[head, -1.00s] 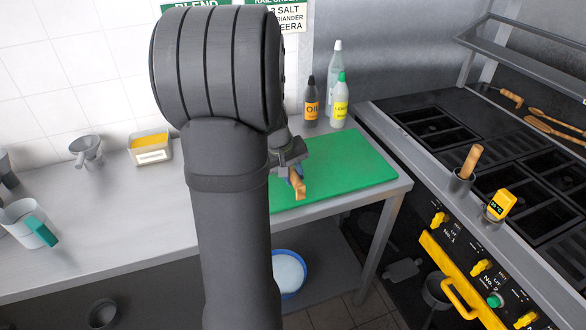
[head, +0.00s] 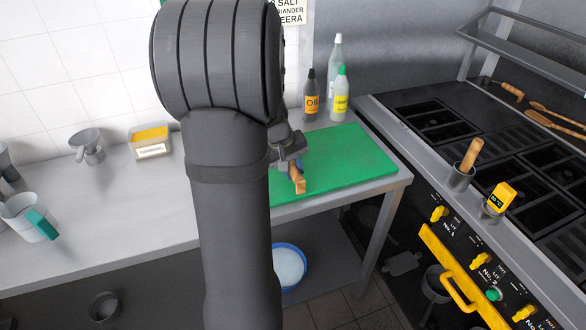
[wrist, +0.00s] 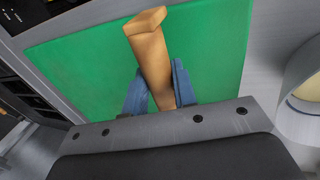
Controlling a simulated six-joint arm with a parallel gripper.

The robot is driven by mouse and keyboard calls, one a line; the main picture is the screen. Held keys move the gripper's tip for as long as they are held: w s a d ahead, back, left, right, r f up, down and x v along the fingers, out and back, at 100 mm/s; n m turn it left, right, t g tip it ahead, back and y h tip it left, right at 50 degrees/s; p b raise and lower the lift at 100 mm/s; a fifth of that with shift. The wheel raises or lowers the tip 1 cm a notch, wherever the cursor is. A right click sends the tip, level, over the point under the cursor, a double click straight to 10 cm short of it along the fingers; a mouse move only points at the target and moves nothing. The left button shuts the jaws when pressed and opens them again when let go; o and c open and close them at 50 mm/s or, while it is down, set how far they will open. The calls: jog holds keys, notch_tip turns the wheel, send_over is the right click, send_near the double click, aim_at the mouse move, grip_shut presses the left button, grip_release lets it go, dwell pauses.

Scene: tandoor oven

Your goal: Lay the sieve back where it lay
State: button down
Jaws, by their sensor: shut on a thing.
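My gripper (head: 294,170) is over the green chopping board (head: 345,160) on the steel table. Its blue fingers, also in the wrist view (wrist: 159,88), are shut on a wooden handle (wrist: 150,50), whose end shows in the head view (head: 298,182). I take this handle to be the sieve's, but no mesh or rim of a sieve is clearly seen. My arm hides the middle of the table. I cannot tell whether the handle touches the board.
An oil bottle (head: 311,96) and a yellow-labelled bottle (head: 341,98) stand behind the board, with a clear bottle nearby. A pale round vessel (wrist: 300,100) is beside the board in the wrist view. A tub (head: 150,142), funnel (head: 88,145) and jug (head: 22,215) stand left. The stove is right.

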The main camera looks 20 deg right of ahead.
jog(key=shift+f, duration=0.1)
jog(key=shift+f, duration=0.5)
grip_release()
dwell(0.3)
jog(key=v, duration=0.9)
dwell(1.3)
jog(key=shift+f, duration=0.15)
